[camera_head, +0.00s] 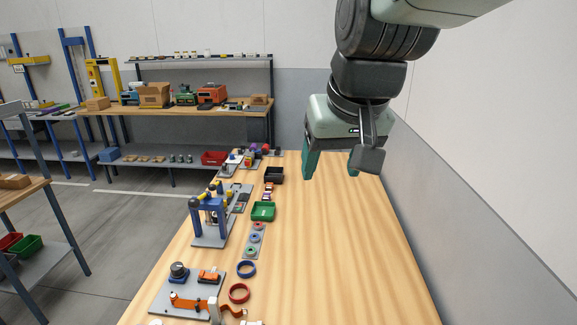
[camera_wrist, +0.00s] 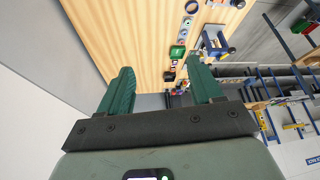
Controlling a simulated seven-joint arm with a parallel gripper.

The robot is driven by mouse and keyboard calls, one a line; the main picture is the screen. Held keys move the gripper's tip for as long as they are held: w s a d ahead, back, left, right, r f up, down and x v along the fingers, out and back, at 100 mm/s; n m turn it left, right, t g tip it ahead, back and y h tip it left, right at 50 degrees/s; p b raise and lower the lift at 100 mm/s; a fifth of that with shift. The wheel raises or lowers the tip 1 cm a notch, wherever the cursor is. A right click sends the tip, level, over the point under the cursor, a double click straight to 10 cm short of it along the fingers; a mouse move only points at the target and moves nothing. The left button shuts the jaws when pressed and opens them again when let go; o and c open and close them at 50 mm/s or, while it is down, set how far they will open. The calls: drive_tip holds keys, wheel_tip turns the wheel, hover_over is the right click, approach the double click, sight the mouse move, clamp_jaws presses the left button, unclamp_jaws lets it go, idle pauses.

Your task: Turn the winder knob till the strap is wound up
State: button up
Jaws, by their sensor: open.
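The winder stands on a grey plate (camera_head: 163,297) at the near left of the wooden table in the head view. Its dark round knob (camera_head: 179,269) sits on a blue base. My gripper (camera_head: 332,172) is open and empty, high above the table, far up and to the right of the winder. In the wrist view my gripper (camera_wrist: 163,88) shows both green fingers apart with nothing between them.
A blue ring (camera_head: 247,262) and a red ring (camera_head: 239,285) lie right of the plate. A blue frame fixture (camera_head: 193,222), a green bin (camera_head: 263,204) and a black bin (camera_head: 274,168) stand farther back. The table's right side is clear. A wall runs along the right.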

drive_tip(key=w+a+f+n, duration=0.2)
drive_tip(key=w+a+f, duration=0.4)
drive_tip(key=w+a, duration=0.45)
drive_tip(key=n+g+y, duration=0.2)
drive_tip(key=n, duration=0.2)
hover_over(176, 266)
drive_tip(key=s+d, duration=0.3)
wheel_tip(176, 266, down, 27)
drive_tip(key=x, duration=1)
drive_tip(key=shift+d+f, duration=0.2)
drive_tip(key=shift+f, duration=0.15)
drive_tip(key=c, duration=1)
drive_tip(key=shift+h, duration=0.3)
drive_tip(key=shift+c, duration=0.3)
drive_tip(key=shift+m, duration=0.3)
